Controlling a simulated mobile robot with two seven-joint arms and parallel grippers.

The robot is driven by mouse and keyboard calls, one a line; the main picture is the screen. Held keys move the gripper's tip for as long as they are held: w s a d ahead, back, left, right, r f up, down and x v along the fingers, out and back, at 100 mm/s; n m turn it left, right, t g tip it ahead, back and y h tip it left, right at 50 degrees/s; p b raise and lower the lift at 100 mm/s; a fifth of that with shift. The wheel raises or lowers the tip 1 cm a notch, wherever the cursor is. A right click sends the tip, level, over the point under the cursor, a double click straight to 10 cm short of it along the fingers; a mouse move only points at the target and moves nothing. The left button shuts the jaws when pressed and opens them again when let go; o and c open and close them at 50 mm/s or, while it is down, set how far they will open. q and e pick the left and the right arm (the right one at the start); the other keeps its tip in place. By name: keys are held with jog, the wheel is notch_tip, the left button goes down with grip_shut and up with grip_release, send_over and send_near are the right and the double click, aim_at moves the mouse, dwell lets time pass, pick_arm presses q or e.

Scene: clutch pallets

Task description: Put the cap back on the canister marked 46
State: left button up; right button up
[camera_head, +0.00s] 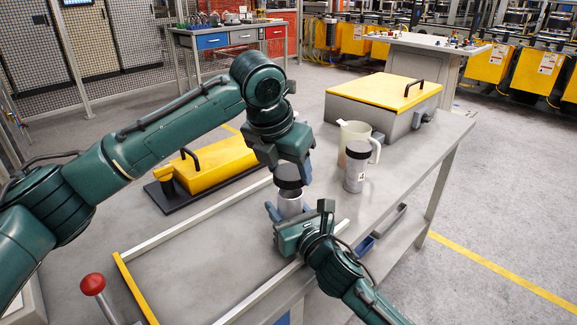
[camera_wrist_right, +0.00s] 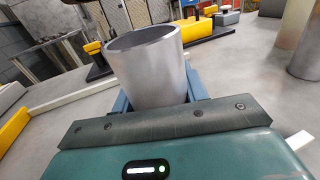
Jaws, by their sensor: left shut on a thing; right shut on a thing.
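My left gripper (camera_head: 289,172) comes down from above and is shut on a dark cap (camera_head: 288,183). In the head view the cap overlaps the top of a grey metal canister (camera_head: 291,205). My right gripper (camera_head: 284,213) is shut around this canister's side and holds it upright. In the right wrist view, the canister (camera_wrist_right: 150,72) stands between the blue fingers of the right gripper (camera_wrist_right: 160,95), and its round mouth is open and uncovered. So the cap is apart from the rim. No number shows on this canister.
A second grey canister (camera_head: 355,171) with a dark top and a white label stands right, beside a cream jug (camera_head: 353,135). A grey case with a yellow lid (camera_head: 383,90) is behind. The table front (camera_head: 215,265) is clear.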

aim_at(290, 215)
pick_arm(q)
jog(key=shift+f, duration=0.55)
jog(key=shift+f, duration=0.85)
jog(key=shift+f, duration=0.6)
jog(key=m+g, duration=0.1)
jog(key=m, duration=0.2)
jog(key=shift+w+a+h, duration=0.1)
jog(key=shift+h, duration=0.3)
jog(key=o, duration=1)
